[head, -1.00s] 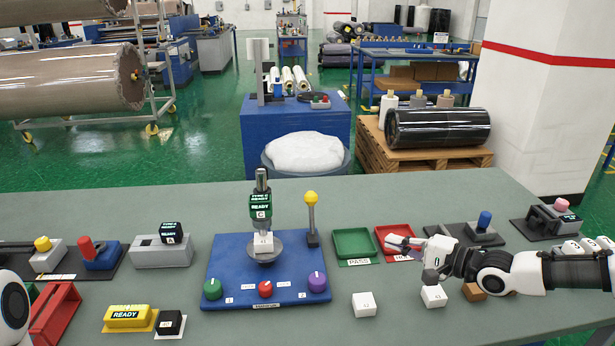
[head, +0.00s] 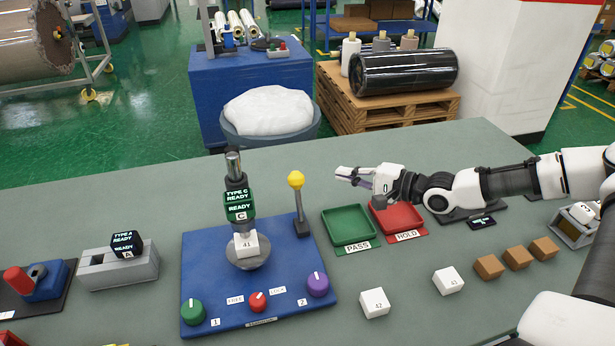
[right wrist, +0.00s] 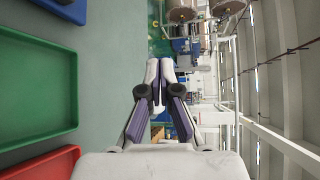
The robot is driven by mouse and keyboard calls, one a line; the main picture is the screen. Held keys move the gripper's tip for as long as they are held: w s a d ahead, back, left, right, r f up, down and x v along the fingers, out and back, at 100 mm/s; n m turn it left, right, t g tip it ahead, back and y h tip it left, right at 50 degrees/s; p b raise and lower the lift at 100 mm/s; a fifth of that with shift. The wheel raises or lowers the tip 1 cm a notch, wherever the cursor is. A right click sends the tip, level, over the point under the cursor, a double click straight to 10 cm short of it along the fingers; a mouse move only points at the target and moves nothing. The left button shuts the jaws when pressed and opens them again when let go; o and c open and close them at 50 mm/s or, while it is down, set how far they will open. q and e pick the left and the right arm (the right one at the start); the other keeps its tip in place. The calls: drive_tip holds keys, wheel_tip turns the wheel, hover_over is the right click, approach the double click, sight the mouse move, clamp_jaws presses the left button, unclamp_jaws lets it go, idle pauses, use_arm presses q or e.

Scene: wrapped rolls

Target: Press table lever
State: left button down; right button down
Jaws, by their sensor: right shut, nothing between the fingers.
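The table lever (head: 299,205) is a grey upright stick with a yellow knob, at the right rear of the blue press board (head: 200,264) in the head view. A white block marked 41 (head: 246,243) sits on the round plate under the press head with its green "TYPE C READY" display (head: 239,203). My right gripper (head: 343,176) is shut and empty, in the air right of the yellow knob and apart from it, its fingers pointing left. In the right wrist view its fingertips (right wrist: 160,64) are together. My left gripper is not in view.
A green PASS tray (head: 349,224) and a red HOLD tray (head: 399,217) lie right of the lever, near my right gripper. White blocks 42 (head: 374,303) and 43 (head: 448,281) and several brown blocks (head: 517,258) stand at the front right. Green, red and purple knobs line the board's front edge.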

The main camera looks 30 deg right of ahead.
sight(298, 197)
drive_tip(key=b+x, duration=0.3)
drive_tip(key=x, duration=0.7)
drive_tip(key=s+a, duration=0.1)
drive_tip(key=s, duration=0.1)
drive_tip(key=s+a+r+p, duration=0.1)
drive_tip(key=shift+s+a+r, duration=0.1)
drive_tip(key=shift+s+a, duration=0.15)
drive_tip(key=shift+s, duration=0.1)
